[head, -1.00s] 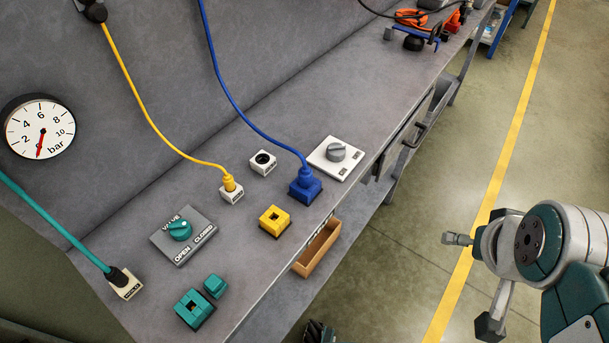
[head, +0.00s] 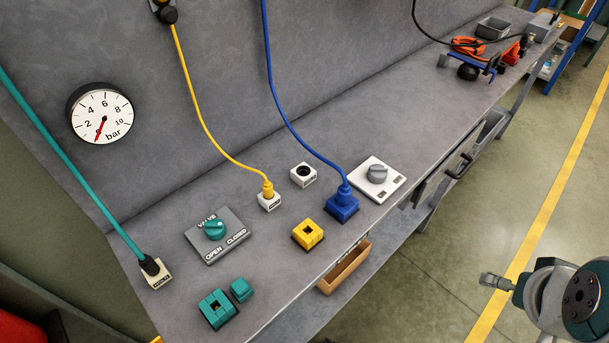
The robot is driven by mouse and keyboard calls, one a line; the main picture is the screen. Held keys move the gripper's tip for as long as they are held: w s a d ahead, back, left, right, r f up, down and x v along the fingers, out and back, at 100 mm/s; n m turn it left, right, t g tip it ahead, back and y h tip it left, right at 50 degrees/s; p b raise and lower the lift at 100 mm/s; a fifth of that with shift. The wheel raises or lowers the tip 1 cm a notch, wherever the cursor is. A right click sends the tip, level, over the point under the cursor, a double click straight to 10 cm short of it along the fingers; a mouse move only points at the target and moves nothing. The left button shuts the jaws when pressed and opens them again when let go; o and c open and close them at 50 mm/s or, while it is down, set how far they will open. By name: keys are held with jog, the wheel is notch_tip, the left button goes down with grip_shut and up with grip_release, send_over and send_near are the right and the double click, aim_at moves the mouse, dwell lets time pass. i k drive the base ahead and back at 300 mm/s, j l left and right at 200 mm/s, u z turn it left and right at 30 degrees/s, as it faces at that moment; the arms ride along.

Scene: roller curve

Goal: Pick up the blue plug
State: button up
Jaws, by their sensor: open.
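The blue plug (head: 344,191) stands upright in a blue square socket (head: 342,209) on the grey bench, near its front edge. A blue cable (head: 287,120) runs from its top up toward the upper left. My gripper (head: 505,315) is at the lower right, over the floor in the picture and well apart from the plug. One finger shows pointing left; the rest is cut off by the frame's bottom edge. It is open, and nothing shows in it.
A white rotary switch (head: 378,180) sits close right of the plug. A yellow block (head: 308,234), an empty white socket (head: 303,174) and a yellow plug (head: 268,190) stand to its left. A valve panel (head: 217,235) and teal blocks (head: 218,308) are farther left.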

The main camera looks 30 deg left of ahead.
aim_at(344, 197)
jog(key=k, duration=0.4)
jog(key=k+u, duration=0.15)
jog(key=u, duration=0.35)
jog(key=k+u, duration=0.1)
jog(key=u, duration=0.35)
jog(key=i+l+u, duration=0.1)
jog(key=u, duration=0.35)
jog(key=l+u, duration=0.1)
jog(key=u, duration=0.35)
jog(key=i+l+u, duration=0.1)
jog(key=u, duration=0.35)
jog(key=i+l, duration=0.1)
jog(key=l, duration=0.55)
jog(key=i+l, duration=0.1)
jog(key=l, duration=0.55)
jog(key=i+l, duration=0.1)
jog(key=l, duration=0.55)
jog(key=u, duration=0.05)
